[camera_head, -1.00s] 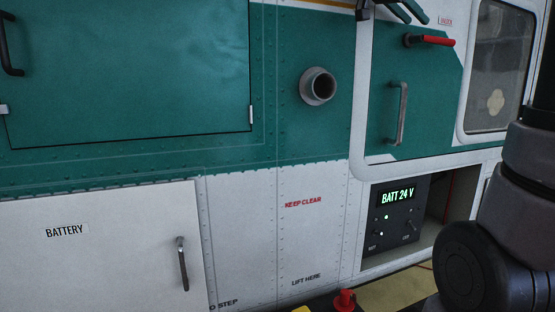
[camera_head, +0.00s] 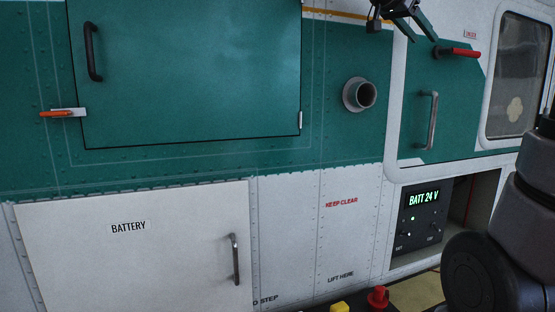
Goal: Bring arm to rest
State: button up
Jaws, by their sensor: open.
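My gripper (camera_head: 402,24) shows at the top edge, right of the middle, in front of the helicopter's side. Its dark fingers stand apart with nothing seen between them. The upper part of the gripper is cut off by the frame. Thick dark links of my arm (camera_head: 478,270) fill the lower right edge and hide part of the fuselage behind them.
The green and white fuselage has a closed green hatch (camera_head: 190,75), an orange latch (camera_head: 57,114), a protruding pipe (camera_head: 360,94) and a closed battery door (camera_head: 130,255). A lit battery panel (camera_head: 421,215) sits in a recess. A red knob (camera_head: 378,298) is at the bottom.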

jog(key=s+a+f+n+y, duration=0.4)
jog(key=s+f+n+y, duration=0.1)
jog(key=f, duration=0.6)
jog(key=s+a+f+n+t+y, duration=0.1)
jog(key=s+a+f+n+y, duration=0.4)
jog(key=s+f+y, duration=0.3)
notch_tip(320, 180, down, 3)
jog(key=s, duration=0.2)
jog(key=shift+s+a+f+t, duration=0.15)
jog(key=shift+s+a+t, duration=0.05)
jog(key=shift+s+t, duration=0.1)
